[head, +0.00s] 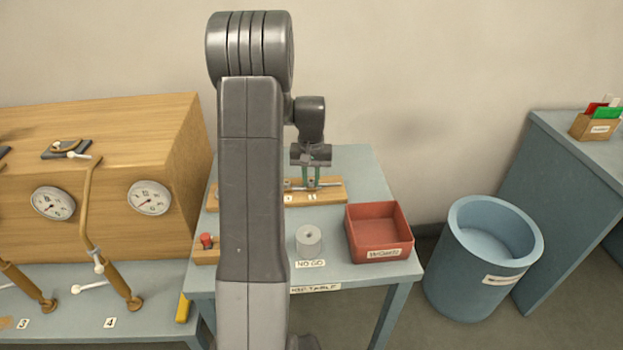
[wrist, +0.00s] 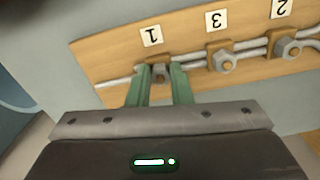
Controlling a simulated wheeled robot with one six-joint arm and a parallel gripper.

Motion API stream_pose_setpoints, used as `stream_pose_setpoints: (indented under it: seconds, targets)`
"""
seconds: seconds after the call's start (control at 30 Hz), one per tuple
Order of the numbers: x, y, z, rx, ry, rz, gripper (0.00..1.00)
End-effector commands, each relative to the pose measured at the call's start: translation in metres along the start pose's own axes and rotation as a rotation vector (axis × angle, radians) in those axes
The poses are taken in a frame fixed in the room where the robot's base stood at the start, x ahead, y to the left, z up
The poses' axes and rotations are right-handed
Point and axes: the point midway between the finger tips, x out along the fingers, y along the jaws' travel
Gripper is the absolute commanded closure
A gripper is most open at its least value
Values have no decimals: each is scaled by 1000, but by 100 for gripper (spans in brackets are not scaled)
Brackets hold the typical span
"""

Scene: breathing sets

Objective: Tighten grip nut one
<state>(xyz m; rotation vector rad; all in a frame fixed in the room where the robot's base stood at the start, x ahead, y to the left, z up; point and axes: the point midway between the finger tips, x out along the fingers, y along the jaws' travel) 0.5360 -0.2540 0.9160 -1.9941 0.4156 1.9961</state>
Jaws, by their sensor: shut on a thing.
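In the wrist view, a wooden board (wrist: 112,71) carries a metal rod with several nuts, each under a numbered tag. The tag that reads as an upside-down 1 (wrist: 152,36) marks the nut at my gripper, grip nut one (wrist: 160,75). My gripper (wrist: 160,72) has its two green fingers on either side of this nut, shut on it, and they hide part of it. The other two nuts (wrist: 222,60) (wrist: 288,47) sit farther right, clear of the fingers. In the head view, my gripper (head: 312,184) points down at the board (head: 335,192) on the table.
A red bin (head: 380,252), a round grey-white block (head: 308,241) and a red knob (head: 206,240) stand on the table in front of the board. A blue barrel (head: 482,300) stands to the right. A wooden gauge cabinet (head: 110,200) is at the left. My arm hides the table's middle.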

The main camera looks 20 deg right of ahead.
Motion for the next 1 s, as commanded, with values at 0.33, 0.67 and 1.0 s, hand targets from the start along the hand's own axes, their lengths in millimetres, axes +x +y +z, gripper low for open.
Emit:
stream_pose_setpoints:
  seconds: [0.33,0.67,1.0]
  targets:
    - [-1,-1,-1,327,4,0,100]
    - [-1,-3,-2,640,4,-1,100]
    - [-1,-3,-3,962,5,-2,100]
